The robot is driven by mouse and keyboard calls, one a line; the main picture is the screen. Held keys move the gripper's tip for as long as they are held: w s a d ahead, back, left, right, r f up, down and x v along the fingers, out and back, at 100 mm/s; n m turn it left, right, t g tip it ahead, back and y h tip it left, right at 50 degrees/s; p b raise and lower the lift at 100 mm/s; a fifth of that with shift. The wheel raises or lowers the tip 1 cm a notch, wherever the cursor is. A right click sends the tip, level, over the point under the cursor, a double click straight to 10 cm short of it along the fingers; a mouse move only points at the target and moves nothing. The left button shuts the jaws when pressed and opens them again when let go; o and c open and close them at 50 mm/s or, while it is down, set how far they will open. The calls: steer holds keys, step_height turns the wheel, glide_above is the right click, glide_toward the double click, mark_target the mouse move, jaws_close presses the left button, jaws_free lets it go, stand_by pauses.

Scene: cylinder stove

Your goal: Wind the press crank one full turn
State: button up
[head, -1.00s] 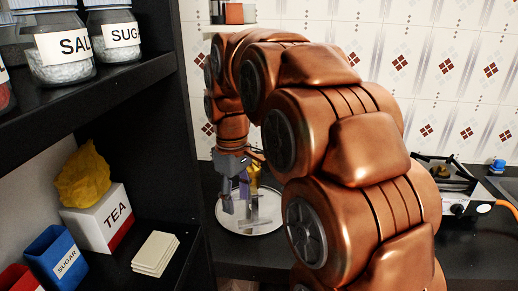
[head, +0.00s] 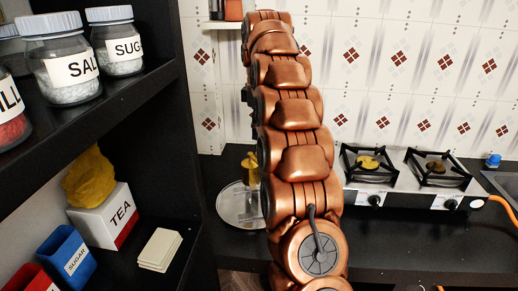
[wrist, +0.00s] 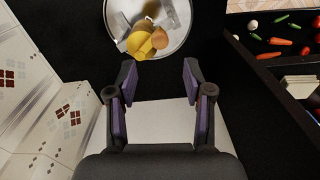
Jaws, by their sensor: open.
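The press appears to be the yellow upright device (head: 250,165) on a round, pale, silver-rimmed tray (head: 228,205) on the dark counter. My arm hides its right side in the head view. In the wrist view the tray (wrist: 180,42) is at the top, with yellow parts (wrist: 139,43), a tan round part and grey metal pieces on it. I cannot tell the crank apart clearly. My gripper (wrist: 159,75) is open and empty, its fingers apart and clear of the tray. It is hidden in the head view.
A dark shelf unit at left holds jars (head: 68,70), a TEA box (head: 107,213), blue SUGAR box (head: 67,255) and pale stacked tiles (head: 160,249). A stove (head: 400,180) stands at right. Vegetables (wrist: 275,40) lie at upper right in the wrist view.

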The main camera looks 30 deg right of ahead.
steer(key=shift+f+b, duration=2.7)
steer(key=shift+f, duration=0.05)
steer(key=shift+f+p, duration=0.3)
steer(key=shift+f, duration=0.9)
steer(key=shift+c, duration=0.2)
jaws_close()
